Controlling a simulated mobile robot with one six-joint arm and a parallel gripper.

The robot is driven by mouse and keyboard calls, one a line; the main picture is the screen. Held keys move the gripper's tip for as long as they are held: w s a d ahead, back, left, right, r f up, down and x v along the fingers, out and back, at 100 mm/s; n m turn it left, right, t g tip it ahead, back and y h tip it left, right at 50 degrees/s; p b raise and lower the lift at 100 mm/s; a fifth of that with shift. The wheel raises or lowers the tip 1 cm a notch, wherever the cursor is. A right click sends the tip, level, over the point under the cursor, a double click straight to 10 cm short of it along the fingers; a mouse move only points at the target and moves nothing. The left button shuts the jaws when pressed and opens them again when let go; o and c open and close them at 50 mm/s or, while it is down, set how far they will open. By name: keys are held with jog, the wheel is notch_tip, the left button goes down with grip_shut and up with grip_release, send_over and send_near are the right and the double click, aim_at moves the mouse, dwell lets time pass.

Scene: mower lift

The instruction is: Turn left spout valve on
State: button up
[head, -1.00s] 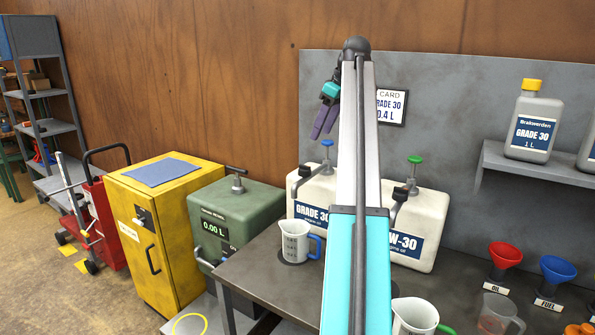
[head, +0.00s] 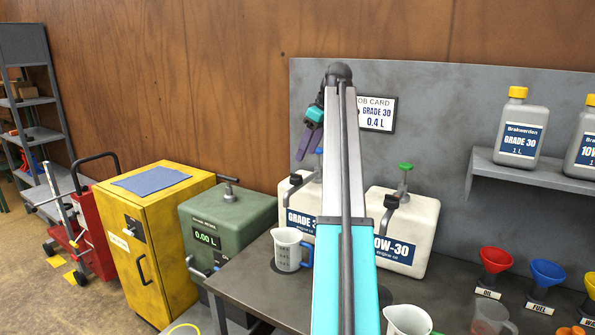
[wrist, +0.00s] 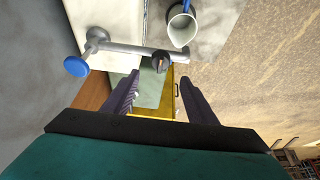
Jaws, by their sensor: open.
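The left jug (head: 299,213), white and labelled GRADE 30, stands on the bench, partly hidden by my arm. Its spout has a blue valve knob (head: 319,151), mostly covered by my gripper and arm in the head view. In the wrist view the blue knob (wrist: 76,66) is at the left, with a grey spout pipe (wrist: 125,48) running right to a dark nozzle (wrist: 160,63). My gripper (head: 301,157) points down, open and empty, above the left jug. In the wrist view its fingers (wrist: 160,78) are apart, below the pipe in the picture; the knob is outside them.
A white measuring jug (head: 287,249) with a blue handle stands by the left jug. The right jug (head: 415,228), labelled 10W-30, has a green knob (head: 406,167). A green meter box (head: 228,219) and yellow cabinet (head: 130,245) stand left. A shelf (head: 520,175) holds bottles at right.

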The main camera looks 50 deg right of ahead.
aim_at(296, 179)
jog(key=p+x, duration=0.1)
jog(key=x, duration=0.8)
jog(key=shift+w+f+p, duration=0.1)
jog(key=shift+w+p, duration=0.05)
jog(key=shift+p, duration=0.25)
jog(key=c, duration=1)
